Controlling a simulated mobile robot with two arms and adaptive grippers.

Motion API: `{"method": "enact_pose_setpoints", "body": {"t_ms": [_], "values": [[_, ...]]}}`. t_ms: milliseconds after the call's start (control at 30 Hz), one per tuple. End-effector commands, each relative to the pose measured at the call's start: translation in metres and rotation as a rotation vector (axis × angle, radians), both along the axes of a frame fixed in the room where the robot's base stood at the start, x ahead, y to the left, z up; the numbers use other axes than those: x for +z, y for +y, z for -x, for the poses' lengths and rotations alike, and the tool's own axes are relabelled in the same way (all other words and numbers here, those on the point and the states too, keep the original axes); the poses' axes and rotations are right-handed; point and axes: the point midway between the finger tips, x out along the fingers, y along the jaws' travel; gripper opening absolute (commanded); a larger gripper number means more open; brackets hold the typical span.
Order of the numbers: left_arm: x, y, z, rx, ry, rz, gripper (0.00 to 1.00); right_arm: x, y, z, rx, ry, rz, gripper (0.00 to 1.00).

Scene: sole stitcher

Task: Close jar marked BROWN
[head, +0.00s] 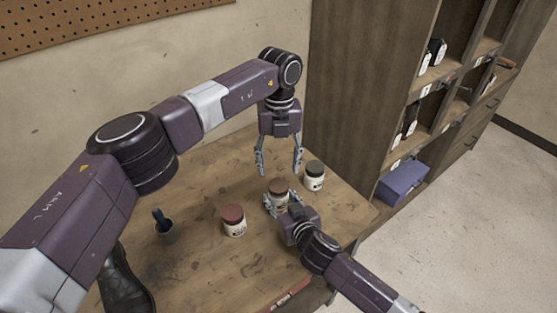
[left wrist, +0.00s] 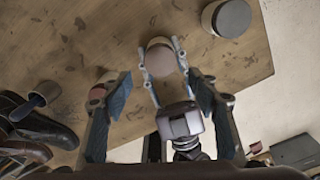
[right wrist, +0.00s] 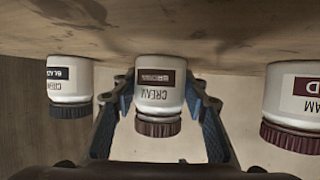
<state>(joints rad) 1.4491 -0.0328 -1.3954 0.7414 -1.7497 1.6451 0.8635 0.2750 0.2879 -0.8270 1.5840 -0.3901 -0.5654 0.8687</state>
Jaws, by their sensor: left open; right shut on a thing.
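The jar marked BROWN (right wrist: 155,95) is the middle one in the right wrist view, which shows it upside down, with a dark brown lid (right wrist: 158,126) on it. In the head view this jar (head: 279,186) stands on the workbench. My right gripper (head: 279,202) is shut around its body. Whether the lid is tight I cannot tell. My left gripper (head: 279,170) is open and empty, pointing down above the jar, with its fingers apart. In the left wrist view the jar's top (left wrist: 160,56) shows between my right gripper's fingers.
A red-lidded jar (head: 234,219) stands to the left and a black-lidded jar (head: 314,174) to the right on the workbench (head: 205,260). A small pot with a dark-handled tool (head: 163,228) and a dark boot (head: 122,280) are farther left. A wooden shelf (head: 350,110) rises behind.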

Motion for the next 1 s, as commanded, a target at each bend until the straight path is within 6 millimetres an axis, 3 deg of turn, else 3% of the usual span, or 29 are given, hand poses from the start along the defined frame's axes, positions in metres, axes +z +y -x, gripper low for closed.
{"method": "enact_pose_setpoints", "body": {"t_ms": [600, 800, 1000], "values": [[0.010, 0.000, 0.000, 1.099, -0.045, -0.033, 0.54, 0.000, 0.000, 0.000, 0.000, 0.000, 0.000, 0.00], [0.012, 0.000, 0.000, 1.274, -0.049, -0.033, 0.54, 0.000, 0.000, 0.000, 0.000, 0.000, 0.000, 0.00], [0.013, 0.000, 0.000, 1.315, -0.051, -0.033, 0.54, 0.000, 0.000, 0.000, 0.000, 0.000, 0.000, 0.00]]}}
